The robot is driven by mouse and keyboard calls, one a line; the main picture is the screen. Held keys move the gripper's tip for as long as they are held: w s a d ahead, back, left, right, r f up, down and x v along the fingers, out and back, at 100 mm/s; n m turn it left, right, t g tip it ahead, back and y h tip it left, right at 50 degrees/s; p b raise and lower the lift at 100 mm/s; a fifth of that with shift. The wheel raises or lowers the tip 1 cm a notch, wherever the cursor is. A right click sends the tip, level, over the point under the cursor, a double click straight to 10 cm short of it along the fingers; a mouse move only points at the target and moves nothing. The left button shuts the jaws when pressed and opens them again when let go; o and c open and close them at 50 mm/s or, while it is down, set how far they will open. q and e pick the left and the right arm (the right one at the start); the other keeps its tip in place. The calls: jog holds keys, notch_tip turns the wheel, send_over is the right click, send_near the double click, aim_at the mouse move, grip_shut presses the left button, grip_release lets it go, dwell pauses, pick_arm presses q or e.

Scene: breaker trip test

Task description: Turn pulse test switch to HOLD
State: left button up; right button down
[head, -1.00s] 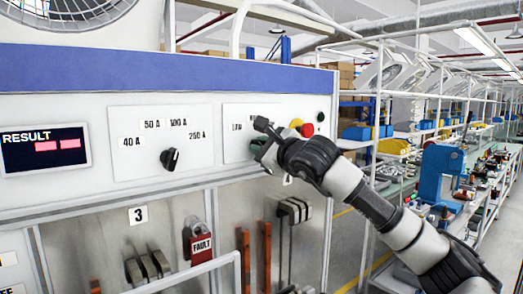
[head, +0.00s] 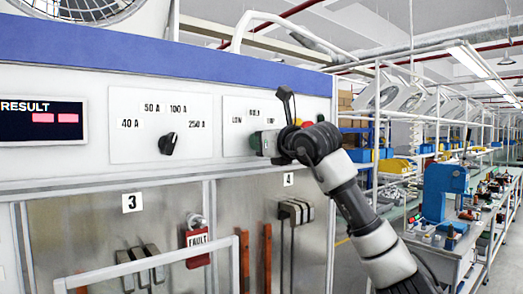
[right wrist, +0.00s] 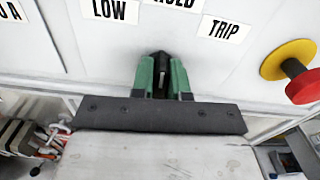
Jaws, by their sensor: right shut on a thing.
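The pulse test switch (right wrist: 160,59) is a black knob on the white panel. In the right wrist view the LOW label (right wrist: 109,11), the partly cut-off HOLD label (right wrist: 178,3) and the TRIP label (right wrist: 224,29) stand above it. My right gripper (right wrist: 162,72) is shut on the knob, with a green finger on either side. In the head view my right gripper (head: 262,143) is at the right-hand panel plate and hides the knob. The knob's exact pointing direction is hard to tell. My left gripper is not in view.
A red button on a yellow collar (right wrist: 298,75) is close to the right of the gripper. Another black selector (head: 168,144) with ampere labels is to the left. A RESULT display (head: 42,121) shows red blocks.

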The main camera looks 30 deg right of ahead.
jog(key=shift+m, duration=0.5)
jog(key=c, duration=1.1)
grip_release()
jog(key=shift+s, duration=0.1)
jog(key=shift+s+b, duration=0.35)
jog(key=shift+b, duration=0.15)
jog(key=s+b, duration=0.1)
jog(key=s, duration=0.2)
jog(key=s+b, duration=0.1)
jog(key=s, duration=0.2)
jog(key=s+b, duration=0.2)
jog(key=s, duration=0.2)
jog(key=shift+d, duration=0.4)
